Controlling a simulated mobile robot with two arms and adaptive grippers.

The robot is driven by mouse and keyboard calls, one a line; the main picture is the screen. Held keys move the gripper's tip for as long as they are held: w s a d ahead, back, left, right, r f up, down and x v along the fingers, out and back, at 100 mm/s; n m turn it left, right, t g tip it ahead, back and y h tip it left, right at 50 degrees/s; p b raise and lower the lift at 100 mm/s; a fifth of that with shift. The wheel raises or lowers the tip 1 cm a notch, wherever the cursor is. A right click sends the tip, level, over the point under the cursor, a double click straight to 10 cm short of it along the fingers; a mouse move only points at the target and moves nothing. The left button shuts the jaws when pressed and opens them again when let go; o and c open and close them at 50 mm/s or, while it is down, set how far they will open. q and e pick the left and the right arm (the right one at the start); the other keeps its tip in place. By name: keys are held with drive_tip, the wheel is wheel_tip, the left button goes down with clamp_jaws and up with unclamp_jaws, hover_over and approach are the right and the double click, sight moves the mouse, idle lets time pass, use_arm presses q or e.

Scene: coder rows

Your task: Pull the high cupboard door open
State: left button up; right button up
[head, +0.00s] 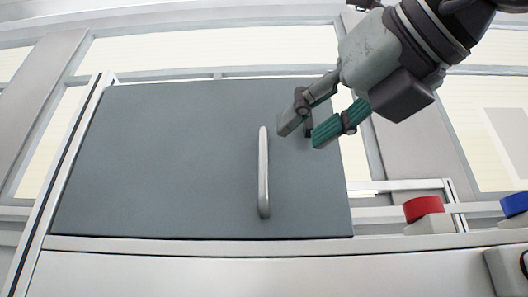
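The cupboard door (170,160) is a flat dark grey panel in the head view, and it looks shut. A pale metal bar handle (263,175) stands upright on its right half. My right gripper (300,136) comes in from the upper right, in front of the door. Its two fingers, one grey and one with a green ribbed pad, are apart with nothing between them. The fingertips are a little right of the handle's upper end and seem not to touch it. My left gripper is not in view.
A red block-like part (423,208) and a blue one (514,204) sit on a ledge at the right. A light frame post (62,180) runs along the door's left side. A pale panel (250,274) lies below the door.

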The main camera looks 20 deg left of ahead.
sight(266, 158)
drive_tip(key=p+x, duration=0.2)
drive_tip(key=x, duration=0.6)
drive_tip(key=shift+w+a+r+p, duration=0.1)
drive_tip(key=shift+a+r+p, duration=0.05)
drive_tip(key=shift+a+p, duration=0.2)
drive_tip(key=shift+w+a, duration=0.45)
drive_tip(key=shift+c, duration=0.2)
clamp_jaws()
